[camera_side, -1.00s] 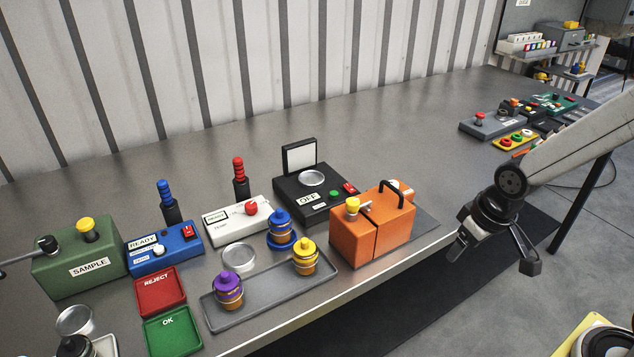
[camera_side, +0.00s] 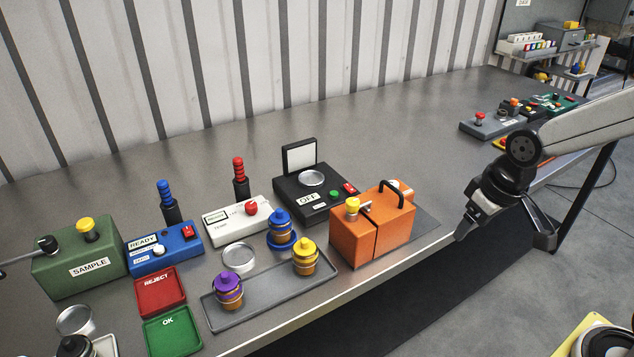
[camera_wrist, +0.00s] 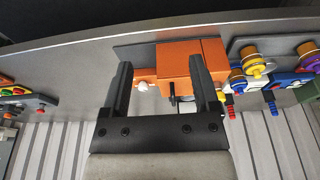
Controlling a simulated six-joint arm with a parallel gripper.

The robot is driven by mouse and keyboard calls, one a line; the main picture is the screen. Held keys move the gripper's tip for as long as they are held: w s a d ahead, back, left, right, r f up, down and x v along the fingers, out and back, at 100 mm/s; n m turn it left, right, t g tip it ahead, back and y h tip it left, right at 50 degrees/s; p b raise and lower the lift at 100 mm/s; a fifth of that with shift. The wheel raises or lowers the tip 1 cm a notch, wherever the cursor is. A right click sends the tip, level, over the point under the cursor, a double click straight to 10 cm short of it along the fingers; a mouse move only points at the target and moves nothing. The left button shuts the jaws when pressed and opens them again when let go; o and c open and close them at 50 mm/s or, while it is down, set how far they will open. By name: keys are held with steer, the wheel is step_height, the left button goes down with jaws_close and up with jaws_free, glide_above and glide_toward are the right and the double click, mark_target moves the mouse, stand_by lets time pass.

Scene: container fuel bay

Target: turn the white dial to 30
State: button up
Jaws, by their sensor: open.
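A white round knob (camera_wrist: 142,86) shows at the left of the orange box (camera_wrist: 185,62) in the wrist view; any markings on it are too small to read. In the side view the orange box (camera_side: 372,228) stands near the table's front edge, and its right face is mostly hidden.
A black box with a raised lid (camera_side: 312,197) stands behind the orange box. A grey tray (camera_side: 262,303) with purple and yellow canisters lies left of it. The tabletop (camera_side: 430,140) behind is clear. More control boxes (camera_side: 492,122) are at the far right.

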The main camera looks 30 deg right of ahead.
steer(key=r, duration=0.2)
steer(key=n+g, duration=0.3)
glide_above(393, 183)
steer(key=shift+d+f, duration=0.1)
steer(key=shift+f, duration=2.8)
steer(key=shift+f, duration=0.1)
steer(key=shift+f, duration=3.8)
steer(key=shift+c, duration=0.2)
jaws_close()
